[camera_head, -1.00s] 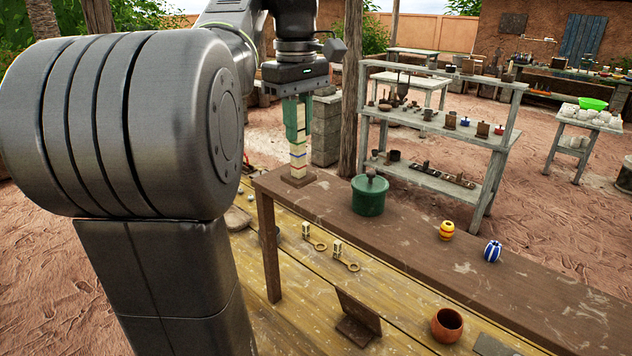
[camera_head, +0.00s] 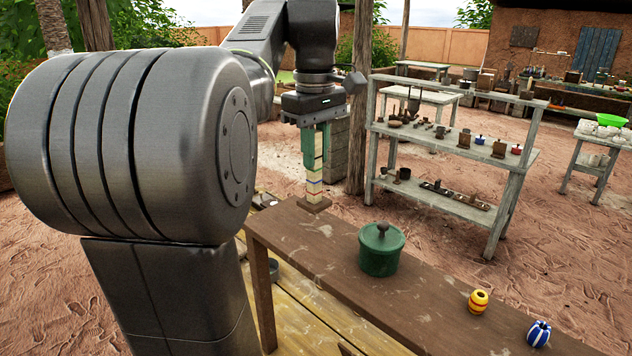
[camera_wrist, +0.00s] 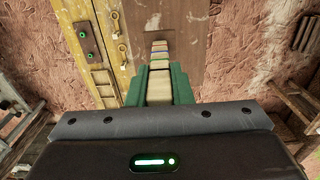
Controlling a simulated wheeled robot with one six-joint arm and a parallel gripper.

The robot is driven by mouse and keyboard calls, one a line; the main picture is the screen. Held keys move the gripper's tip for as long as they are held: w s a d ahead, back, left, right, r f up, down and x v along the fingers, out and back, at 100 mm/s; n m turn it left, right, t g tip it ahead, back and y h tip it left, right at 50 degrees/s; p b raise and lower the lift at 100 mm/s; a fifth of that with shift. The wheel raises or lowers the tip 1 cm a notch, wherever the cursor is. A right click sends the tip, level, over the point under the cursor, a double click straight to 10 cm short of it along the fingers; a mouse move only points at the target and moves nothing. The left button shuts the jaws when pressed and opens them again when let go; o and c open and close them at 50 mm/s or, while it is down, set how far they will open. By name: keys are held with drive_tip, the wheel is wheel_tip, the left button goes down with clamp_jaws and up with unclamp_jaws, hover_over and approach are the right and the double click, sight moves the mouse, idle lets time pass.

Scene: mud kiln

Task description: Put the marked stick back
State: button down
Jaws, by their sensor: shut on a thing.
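The marked stick (camera_head: 314,187) is pale with coloured bands and stands upright at the far left end of the brown bench (camera_head: 335,262). Its lower end meets a small dark brown block (camera_head: 315,207) on the bench top; I cannot tell whether it sits inside the block or just on it. My gripper (camera_head: 316,165) has its green fingers shut on the stick from above. In the wrist view the stick (camera_wrist: 160,58) runs out between the green fingertips (camera_wrist: 160,85), its bands facing the camera. Its upper part is partly hidden by the fingers.
A green lidded pot (camera_head: 380,252) stands on the bench near the stick. A yellow jar (camera_head: 478,301) and a blue-striped jar (camera_head: 538,334) stand further right. A grey shelf (camera_head: 455,150) with small wares is behind. Yellow planks (camera_head: 300,300) lie below the bench.

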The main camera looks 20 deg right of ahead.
sight(316, 175)
drive_tip(key=shift+w+d+f, duration=0.1)
drive_tip(key=shift+w+f, duration=0.05)
drive_tip(key=shift+f, duration=2.3)
drive_tip(key=shift+f, duration=0.1)
drive_tip(key=c, duration=1.3)
unclamp_jaws()
drive_tip(key=shift+r, duration=3.85)
